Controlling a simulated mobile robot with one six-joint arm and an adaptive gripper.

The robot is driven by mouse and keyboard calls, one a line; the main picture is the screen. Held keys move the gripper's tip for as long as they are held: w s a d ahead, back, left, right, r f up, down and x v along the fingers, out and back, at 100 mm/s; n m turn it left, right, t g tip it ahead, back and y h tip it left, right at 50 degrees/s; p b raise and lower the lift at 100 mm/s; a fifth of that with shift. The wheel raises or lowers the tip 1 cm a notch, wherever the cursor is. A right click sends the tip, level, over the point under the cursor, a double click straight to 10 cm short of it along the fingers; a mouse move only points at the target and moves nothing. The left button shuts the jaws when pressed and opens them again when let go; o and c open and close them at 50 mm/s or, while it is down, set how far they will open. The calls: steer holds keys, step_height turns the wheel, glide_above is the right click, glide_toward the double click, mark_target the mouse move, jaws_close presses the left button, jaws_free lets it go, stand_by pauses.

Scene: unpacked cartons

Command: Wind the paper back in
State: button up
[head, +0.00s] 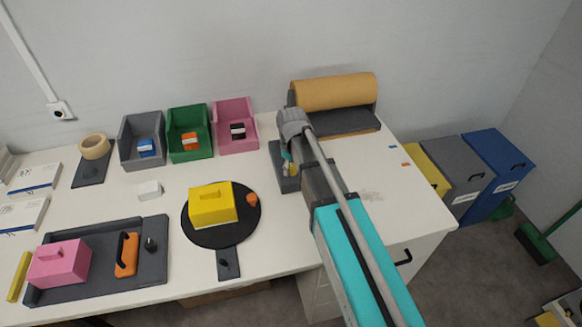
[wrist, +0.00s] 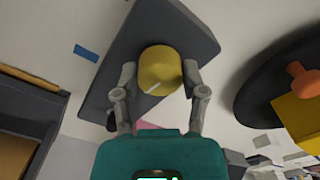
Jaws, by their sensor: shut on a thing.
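A tan paper roll (head: 335,92) sits in a dark grey holder (head: 345,124) against the wall at the back right. No loose sheet clearly hangs out. Part of the holder shows at the left edge of the wrist view (wrist: 28,103). A yellow round knob (wrist: 158,70) with a white line stands on a dark grey plate (wrist: 185,25). My gripper (wrist: 160,75) has one finger on each side of the knob and is shut on it. In the head view my arm hides most of the knob and part of the plate (head: 287,183).
Grey, green and pink bins (head: 237,126) stand left of the plate. A black round board (head: 208,236) with a yellow block lies in front. Blue (head: 393,146) and orange (head: 405,163) marks lie on clear table at right. Large bins (head: 497,170) stand beyond the table.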

steer(key=shift+n, duration=0.5)
steer(key=o, duration=1.1)
steer(key=shift+o, duration=0.2)
steer(key=shift+m, duration=0.4)
